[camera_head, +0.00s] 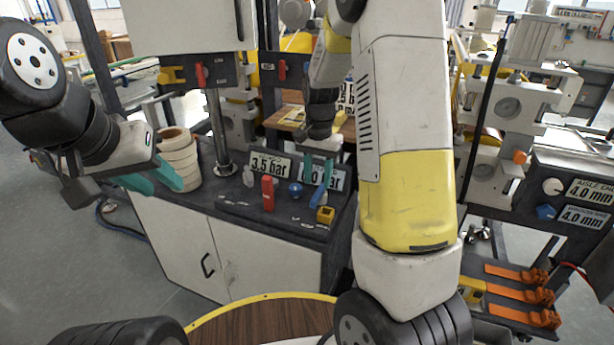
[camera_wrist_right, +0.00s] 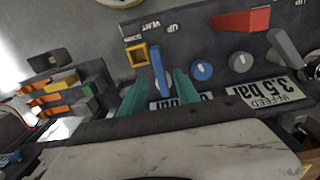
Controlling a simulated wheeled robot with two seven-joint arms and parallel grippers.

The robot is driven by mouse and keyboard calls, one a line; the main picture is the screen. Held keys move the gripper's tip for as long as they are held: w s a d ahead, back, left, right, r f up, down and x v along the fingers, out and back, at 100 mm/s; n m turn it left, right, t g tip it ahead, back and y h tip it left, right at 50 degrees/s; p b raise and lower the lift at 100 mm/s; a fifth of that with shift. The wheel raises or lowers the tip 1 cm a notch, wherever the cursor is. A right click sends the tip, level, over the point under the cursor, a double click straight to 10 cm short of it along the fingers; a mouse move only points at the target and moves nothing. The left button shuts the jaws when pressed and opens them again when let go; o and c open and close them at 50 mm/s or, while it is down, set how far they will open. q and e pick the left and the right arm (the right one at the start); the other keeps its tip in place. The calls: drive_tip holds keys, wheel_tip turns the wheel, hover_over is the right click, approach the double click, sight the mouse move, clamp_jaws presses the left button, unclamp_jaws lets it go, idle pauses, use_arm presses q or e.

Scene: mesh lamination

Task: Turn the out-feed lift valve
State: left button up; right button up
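The blue valve lever (camera_head: 319,194) stands on the front control panel, right of the blue knob. In the right wrist view the blue lever (camera_wrist_right: 156,68) lies between the teal fingertips, near the UP and VENT labels. My right gripper (camera_head: 318,170) is open, with a finger on each side of the lever and gaps showing; it also shows in the wrist view (camera_wrist_right: 161,88). The pressure display (camera_head: 309,176) behind it is partly hidden by the fingers. My left gripper (camera_head: 153,180) is open and empty, left of the panel in front of the beige rolls.
The panel (camera_head: 284,229) also carries a red lever (camera_head: 268,190), a blue knob (camera_head: 296,188), a yellow square block (camera_head: 325,214) and the 3.5 bar display (camera_head: 268,166). A stack of beige rolls (camera_head: 179,160) stands at the panel's left end. Orange clamps (camera_head: 524,296) lie at right.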

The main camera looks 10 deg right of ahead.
sight(318, 193)
drive_tip(key=shift+r, duration=1.7)
